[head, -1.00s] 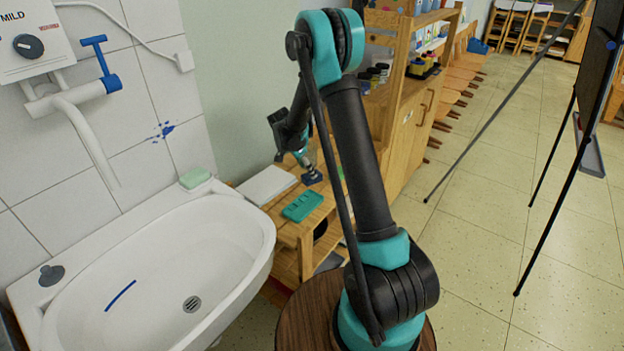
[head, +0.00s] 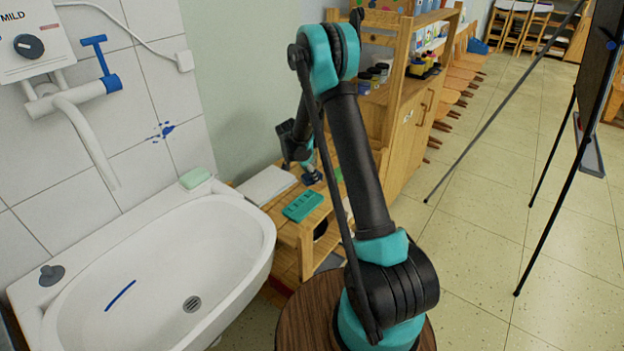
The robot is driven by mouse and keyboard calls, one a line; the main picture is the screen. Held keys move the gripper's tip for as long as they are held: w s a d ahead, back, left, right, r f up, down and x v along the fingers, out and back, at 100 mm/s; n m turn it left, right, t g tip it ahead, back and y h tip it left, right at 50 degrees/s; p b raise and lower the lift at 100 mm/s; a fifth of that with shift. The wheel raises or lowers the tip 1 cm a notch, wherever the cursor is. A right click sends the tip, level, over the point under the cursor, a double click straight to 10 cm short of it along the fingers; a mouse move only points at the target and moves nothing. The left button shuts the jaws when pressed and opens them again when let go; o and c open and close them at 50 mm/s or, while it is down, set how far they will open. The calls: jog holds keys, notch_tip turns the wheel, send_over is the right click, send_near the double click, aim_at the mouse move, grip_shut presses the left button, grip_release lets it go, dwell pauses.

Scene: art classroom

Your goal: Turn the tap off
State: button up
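The tap has a blue lever handle (head: 101,62) and a white body with a long curved spout (head: 88,132). It is mounted on the tiled wall at the left of the head view, above the white sink (head: 238,222). The lever stands up from the blue end of the tap body. I cannot make out any running water. My gripper (head: 313,178) is small, dark and partly hidden by my arm. It is well to the right of the tap, above the low wooden shelf, and touches neither tap nor sink. Whether its fingers are open is unclear.
A water heater (head: 28,42) hangs above the tap. Green soap (head: 194,178) lies on the sink's corner, and a grey plug (head: 51,274) at its left. A teal tray (head: 302,205) lies on the wooden shelf (head: 290,232). An easel (head: 562,150) stands right; the floor between is clear.

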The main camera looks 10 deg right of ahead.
jog(key=shift+c, duration=0.7)
notch_tip(320, 180, up, 19)
jog(key=s+d+f+n+t+y, duration=0.2)
jog(key=s+d+f+n+y, duration=0.2)
jog(key=n, duration=0.9)
notch_tip(320, 180, down, 4)
jog(key=shift+s+f+n+t, duration=0.1)
jog(key=shift+s+n+t, duration=0.25)
jog(key=shift+s, duration=0.65)
